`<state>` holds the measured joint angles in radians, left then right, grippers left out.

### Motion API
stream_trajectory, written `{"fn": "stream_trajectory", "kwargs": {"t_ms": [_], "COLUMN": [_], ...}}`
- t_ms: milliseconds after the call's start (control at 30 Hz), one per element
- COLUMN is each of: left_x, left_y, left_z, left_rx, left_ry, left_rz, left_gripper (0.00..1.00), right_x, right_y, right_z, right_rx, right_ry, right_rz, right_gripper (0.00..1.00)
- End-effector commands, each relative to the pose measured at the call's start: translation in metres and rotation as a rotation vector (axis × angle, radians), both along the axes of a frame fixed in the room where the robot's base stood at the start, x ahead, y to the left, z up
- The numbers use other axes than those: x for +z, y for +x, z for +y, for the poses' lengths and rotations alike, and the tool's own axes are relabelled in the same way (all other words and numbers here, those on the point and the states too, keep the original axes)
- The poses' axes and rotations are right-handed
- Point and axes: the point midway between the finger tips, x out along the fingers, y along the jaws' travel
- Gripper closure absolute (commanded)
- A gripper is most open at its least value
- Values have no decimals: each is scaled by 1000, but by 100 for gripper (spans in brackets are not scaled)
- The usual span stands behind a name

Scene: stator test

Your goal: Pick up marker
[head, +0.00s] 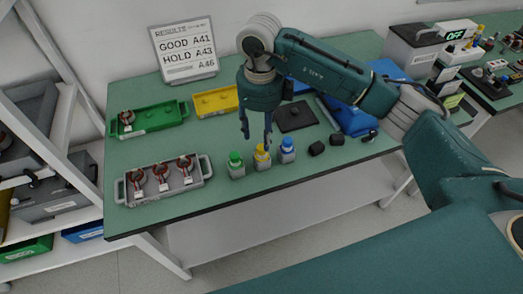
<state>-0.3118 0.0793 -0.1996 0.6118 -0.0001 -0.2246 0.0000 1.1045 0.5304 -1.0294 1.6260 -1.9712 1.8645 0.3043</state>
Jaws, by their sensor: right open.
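Three small markers with grey bases and coloured tops stand in a row near the table's front edge: a green one (236,160), a yellow one (262,155) and a blue one (287,146). The task does not say which marker is meant. My right gripper (256,142) is open and points down at the yellow marker. One fingertip overlaps the yellow top in the picture; I cannot tell whether it touches. Nothing shows between the fingers. My left gripper is not in view.
A grey tray (204,178) with three stators stands at the left. Behind are a green tray (175,112) holding one stator, a yellow tray (205,103) and a results sign (184,51). A dark flat pad (296,117) and small black blocks (317,148) lie right of the gripper.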

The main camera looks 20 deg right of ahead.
Motion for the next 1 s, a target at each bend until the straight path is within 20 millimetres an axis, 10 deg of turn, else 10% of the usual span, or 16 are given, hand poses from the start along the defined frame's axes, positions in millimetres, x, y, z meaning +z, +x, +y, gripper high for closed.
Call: {"fn": "stream_trajectory", "kwargs": {"t_ms": [167,500,767,1000], "left_x": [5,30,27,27], "left_y": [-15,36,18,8], "left_z": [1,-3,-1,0], "left_rx": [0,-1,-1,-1], "left_ry": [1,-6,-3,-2], "left_rz": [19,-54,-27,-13], "left_gripper": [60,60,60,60], "right_x": [-12,-56,-61,-61], "right_y": [-2,-9,-8,-8], "right_z": [0,0,0,0], "right_rx": [0,0,1,1], "right_ry": [2,2,3,3], "right_rz": [1,2,-2,-1], "right_gripper": [55,55,55,99]}}
